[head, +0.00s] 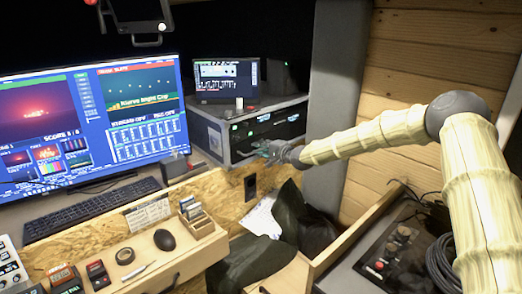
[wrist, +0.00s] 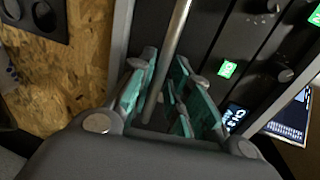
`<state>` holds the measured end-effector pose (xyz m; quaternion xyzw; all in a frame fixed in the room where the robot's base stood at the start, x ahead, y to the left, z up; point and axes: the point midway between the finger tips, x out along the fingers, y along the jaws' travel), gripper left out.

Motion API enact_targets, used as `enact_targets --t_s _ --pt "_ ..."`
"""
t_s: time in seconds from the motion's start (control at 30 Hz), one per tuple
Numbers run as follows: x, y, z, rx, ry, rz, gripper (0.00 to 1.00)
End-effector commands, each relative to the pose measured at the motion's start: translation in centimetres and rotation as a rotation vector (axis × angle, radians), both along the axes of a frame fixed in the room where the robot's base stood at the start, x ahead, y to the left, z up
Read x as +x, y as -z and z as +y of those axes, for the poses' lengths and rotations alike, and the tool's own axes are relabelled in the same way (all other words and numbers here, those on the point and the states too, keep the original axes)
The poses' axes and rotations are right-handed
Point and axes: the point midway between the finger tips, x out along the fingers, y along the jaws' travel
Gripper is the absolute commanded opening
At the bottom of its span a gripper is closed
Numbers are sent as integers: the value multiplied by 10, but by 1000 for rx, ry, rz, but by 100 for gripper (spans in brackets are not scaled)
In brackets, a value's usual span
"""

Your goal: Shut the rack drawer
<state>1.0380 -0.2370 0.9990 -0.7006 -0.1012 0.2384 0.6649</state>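The equipment rack (head: 222,137) is a grey box at the back, with dark front panels (head: 283,124) and small green lights. How far its drawer stands out is hard to tell in the head view. My gripper (head: 268,149) is at the rack's lower front, and its fingers look small there. In the wrist view my gripper (wrist: 172,98) has its teal-padded fingers apart. A metal bar (wrist: 178,38), perhaps a drawer handle, runs between them. I cannot tell whether the pads touch it. Dark panels (wrist: 225,45) with green displays lie to its right.
A small screen (head: 226,78) stands on the rack. A large monitor (head: 130,110) and keyboard (head: 90,212) are left. Dark bags (head: 290,225) fill the gap below the rack. A wooden wall (head: 430,55) is right.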

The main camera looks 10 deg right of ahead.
Motion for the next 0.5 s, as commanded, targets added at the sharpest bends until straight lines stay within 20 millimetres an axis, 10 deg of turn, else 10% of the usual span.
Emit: enact_targets --t_s 0.5 --pt "-10 0 -6 0 -1 5 30"
